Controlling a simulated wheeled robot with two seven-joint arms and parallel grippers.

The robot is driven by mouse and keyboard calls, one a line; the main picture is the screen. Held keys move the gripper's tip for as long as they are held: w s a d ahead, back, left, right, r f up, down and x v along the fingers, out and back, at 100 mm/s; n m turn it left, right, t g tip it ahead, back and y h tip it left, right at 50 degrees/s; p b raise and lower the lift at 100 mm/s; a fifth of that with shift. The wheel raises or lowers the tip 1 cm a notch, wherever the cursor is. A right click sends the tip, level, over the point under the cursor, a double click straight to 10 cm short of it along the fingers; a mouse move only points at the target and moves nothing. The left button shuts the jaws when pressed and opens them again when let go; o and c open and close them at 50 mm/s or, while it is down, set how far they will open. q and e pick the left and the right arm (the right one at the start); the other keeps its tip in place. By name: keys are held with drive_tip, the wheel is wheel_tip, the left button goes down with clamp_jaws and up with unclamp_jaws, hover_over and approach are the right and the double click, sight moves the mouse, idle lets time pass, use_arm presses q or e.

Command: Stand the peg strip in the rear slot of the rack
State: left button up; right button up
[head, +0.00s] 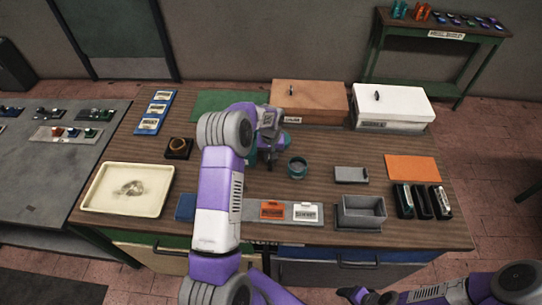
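My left gripper (270,152) is over the middle of the wooden table, in front of the green mat (213,103). Its fingers are small and partly hidden by my forearm, so I cannot tell whether they are open or hold anything. Teal parts show on both sides of it. Several upright black pieces (422,202) stand side by side at the right of the table; they may be the rack, but their slots are unclear. I cannot pick out the peg strip with certainty. My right gripper (357,296) is low at the front edge, its fingers unclear.
A teal cup (297,167) stands right of my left gripper. A grey open box (361,212), cream tray (127,190) and orange mat (412,169) are on the table. An orange box (309,102) and white box (392,107) stand at the back.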

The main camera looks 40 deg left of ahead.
use_arm(q)
clamp_jaws()
drive_tip(key=shift+r, duration=0.1)
wheel_tip(320, 180, up, 10)
drive_tip(key=shift+f, duration=0.15)
